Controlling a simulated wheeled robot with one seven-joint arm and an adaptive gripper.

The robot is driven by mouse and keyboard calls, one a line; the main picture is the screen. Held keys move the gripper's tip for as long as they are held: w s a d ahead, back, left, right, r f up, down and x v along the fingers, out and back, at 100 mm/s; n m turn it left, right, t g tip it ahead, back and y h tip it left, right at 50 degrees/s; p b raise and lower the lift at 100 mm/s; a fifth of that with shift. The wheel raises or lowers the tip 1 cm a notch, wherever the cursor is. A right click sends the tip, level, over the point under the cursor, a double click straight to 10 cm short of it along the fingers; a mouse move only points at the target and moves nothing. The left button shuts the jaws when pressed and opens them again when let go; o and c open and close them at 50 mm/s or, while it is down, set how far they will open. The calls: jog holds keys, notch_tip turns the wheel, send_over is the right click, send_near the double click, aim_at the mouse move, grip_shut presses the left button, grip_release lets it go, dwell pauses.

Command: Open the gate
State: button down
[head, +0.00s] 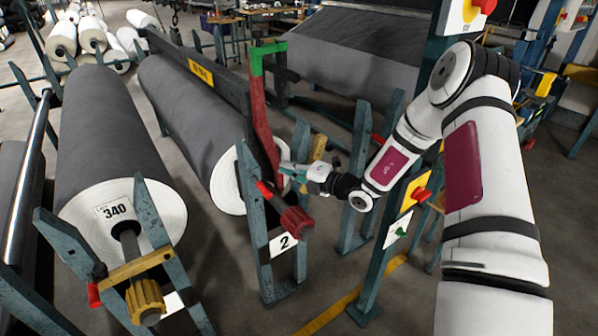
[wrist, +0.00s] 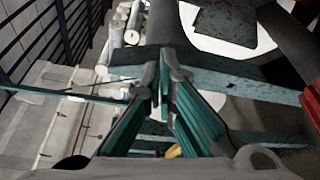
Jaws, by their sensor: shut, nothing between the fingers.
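I cannot tell for certain which part is the gate. A long dark bar with a yellow label (head: 201,72) runs beside the grey roll at the centre. At its near end stands a red upright lever (head: 262,115) with a green top (head: 268,54). My gripper (head: 287,169) is beside the lower part of the red lever; contact cannot be told. In the wrist view my gripper (wrist: 160,88) has its teal-padded fingers shut with nothing between them, over a blue-grey frame beam (wrist: 215,75).
A grey roll marked 340 (head: 90,140) lies in a blue stand at left. A stand post (head: 268,235) with a "2" plate and a red handle (head: 296,221) is below my gripper. A control post (head: 397,225) with a red button stands at right. Floor is clear at bottom centre.

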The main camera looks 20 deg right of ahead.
jog(key=shift+w+d+r, duration=0.15)
jog(key=shift+w+d, duration=0.15)
jog(key=shift+w, duration=0.35)
jog(key=shift+w+d+r, duration=0.1)
jog(key=shift+w+d, duration=0.15)
jog(key=shift+w, duration=0.4)
jog(key=shift+w+d+r, duration=0.15)
jog(key=shift+w+d, duration=0.15)
jog(key=shift+w, duration=0.35)
jog(key=w+d+r+m+b, duration=0.1)
jog(key=w+d+r+m, duration=0.1)
jog(key=d, duration=0.5)
jog(key=shift+t+y, duration=0.3)
jog(key=shift+t, duration=0.1)
jog(key=shift+w+a, duration=0.1)
